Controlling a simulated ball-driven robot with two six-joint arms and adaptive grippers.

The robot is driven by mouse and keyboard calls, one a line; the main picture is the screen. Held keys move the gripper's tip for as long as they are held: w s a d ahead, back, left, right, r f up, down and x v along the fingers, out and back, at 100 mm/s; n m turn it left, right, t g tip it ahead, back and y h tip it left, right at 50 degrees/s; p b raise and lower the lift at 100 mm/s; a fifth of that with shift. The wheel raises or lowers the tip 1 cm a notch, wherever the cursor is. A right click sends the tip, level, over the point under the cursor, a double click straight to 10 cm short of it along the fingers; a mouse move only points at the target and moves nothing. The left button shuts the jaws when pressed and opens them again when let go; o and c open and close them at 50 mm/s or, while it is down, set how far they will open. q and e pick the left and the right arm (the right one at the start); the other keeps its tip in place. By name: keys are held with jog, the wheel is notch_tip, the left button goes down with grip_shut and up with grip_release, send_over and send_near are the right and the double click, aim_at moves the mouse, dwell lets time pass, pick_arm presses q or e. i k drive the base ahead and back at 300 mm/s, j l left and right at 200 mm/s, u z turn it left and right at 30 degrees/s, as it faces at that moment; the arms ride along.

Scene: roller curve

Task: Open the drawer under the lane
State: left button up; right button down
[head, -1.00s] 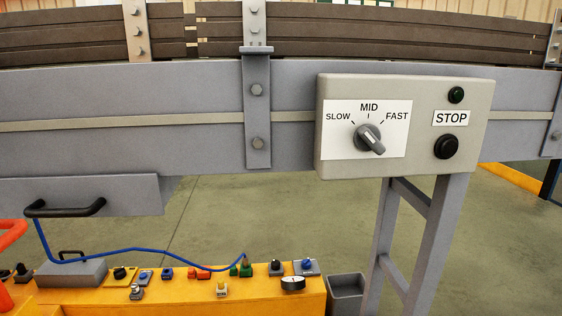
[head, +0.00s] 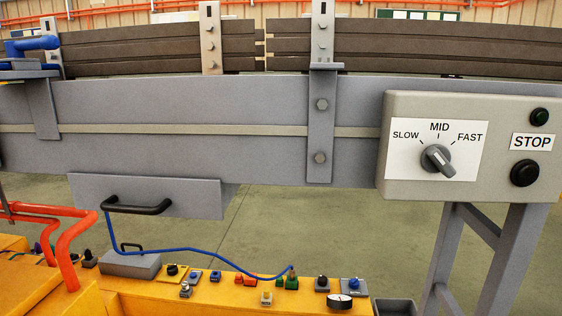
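The drawer (head: 190,194) is a grey panel under the grey lane frame (head: 200,108), left of the middle in the head view. It has a black bar handle (head: 137,208) near its left end. The drawer front hangs below the lane's lower edge, and I cannot tell from this angle whether it is pulled out at all.
A control box (head: 470,145) with a speed knob (head: 437,160) and a STOP label is on the right. A yellow bench (head: 210,301) with small controls and a blue cable (head: 190,250) lies below. Orange rails (head: 72,245) stand at lower left, near the drawer.

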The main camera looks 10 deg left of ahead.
aim_at(174, 198)
jog(key=j+u, duration=0.1)
jog(key=u, duration=0.35)
jog(key=j+u, duration=0.1)
jog(key=u, duration=0.3)
jog(key=k+j+u, duration=0.1)
jog(key=u, duration=0.35)
jog(key=j+u, duration=0.1)
jog(key=u, duration=0.3)
jog(key=j+u, duration=0.1)
jog(key=j, duration=0.2)
jog(key=i, duration=0.05)
